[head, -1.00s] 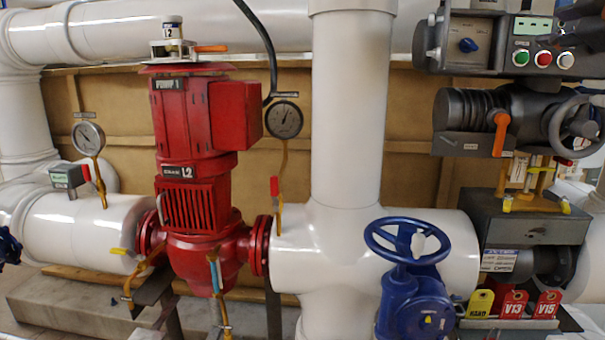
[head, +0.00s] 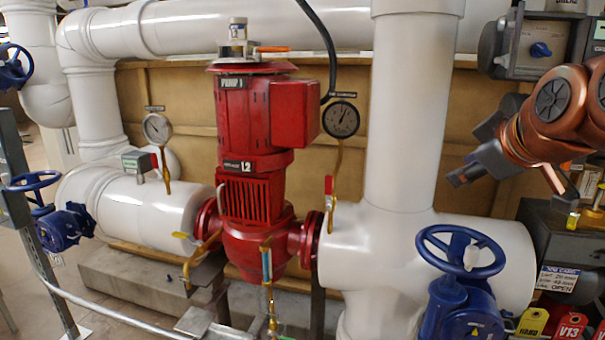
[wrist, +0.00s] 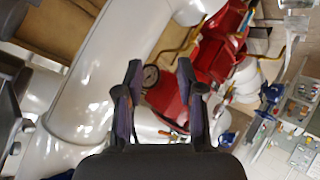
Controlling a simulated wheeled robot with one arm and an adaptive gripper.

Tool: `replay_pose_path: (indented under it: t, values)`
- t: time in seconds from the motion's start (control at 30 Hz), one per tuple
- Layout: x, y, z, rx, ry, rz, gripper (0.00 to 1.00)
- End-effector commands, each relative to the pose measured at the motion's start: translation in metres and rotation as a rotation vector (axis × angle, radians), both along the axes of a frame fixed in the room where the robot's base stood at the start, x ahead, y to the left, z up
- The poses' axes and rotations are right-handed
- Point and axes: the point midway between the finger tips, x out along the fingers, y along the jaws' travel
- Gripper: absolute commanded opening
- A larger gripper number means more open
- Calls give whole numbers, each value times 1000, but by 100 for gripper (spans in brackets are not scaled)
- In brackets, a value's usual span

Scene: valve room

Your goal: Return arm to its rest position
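My arm reaches in from the right edge of the head view, copper-coloured, with my gripper (head: 478,165) at its end pointing left. In the wrist view my gripper (wrist: 158,95) shows two dark fingers standing apart with nothing between them. Beyond the fingers are a dial gauge (wrist: 151,75) and the red pump (wrist: 215,55), both apart from the gripper. In the head view my gripper hangs in front of the tan wall panel, right of the white vertical pipe (head: 415,110). It appears to touch nothing.
The red pump (head: 252,150) stands at centre. A blue handwheel valve (head: 460,260) is below my gripper. A control box (head: 540,45) is above it. A grey block with tags (head: 560,240) is at lower right. More blue valves (head: 65,225) are at left.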

Motion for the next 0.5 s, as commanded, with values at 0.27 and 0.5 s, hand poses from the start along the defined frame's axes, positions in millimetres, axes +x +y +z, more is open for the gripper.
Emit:
replay_pose_path:
  t: [0.27, 0.5]
  values:
    - [-59, 76, -138, 173, 420, -104, 38]
    - [-154, 104, -237, 260, 776, -332, 38]
